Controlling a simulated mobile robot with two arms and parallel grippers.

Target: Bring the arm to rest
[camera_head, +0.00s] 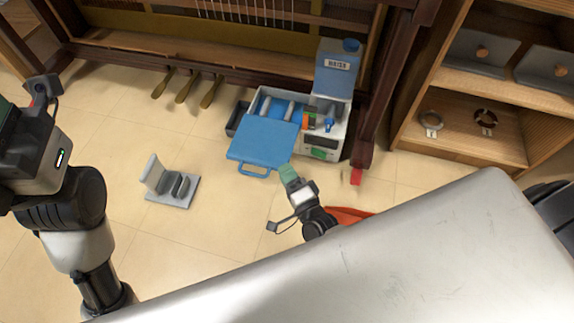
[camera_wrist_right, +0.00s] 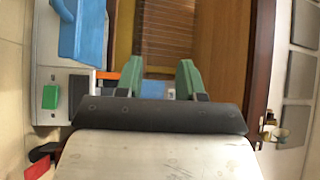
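My right gripper (camera_head: 289,176) has green fingertips and hangs just below the blue toolbox lid in the head view. In the right wrist view its two green fingers (camera_wrist_right: 160,78) stand apart with nothing held between them. A blue patch shows behind the gap. My left arm comes in at the left of the head view, bent and raised. Only part of its green-tipped gripper (camera_head: 7,108) shows at the left edge, so its opening is hidden.
The open toolbox (camera_head: 322,147) with its blue lid (camera_head: 262,142) stands by the piano (camera_head: 130,50). A grey stand (camera_head: 172,190) sits on the tiled floor. A wooden shelf (camera_head: 465,135) is at the right. A red-orange object (camera_head: 350,213) lies partly hidden near my right arm.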

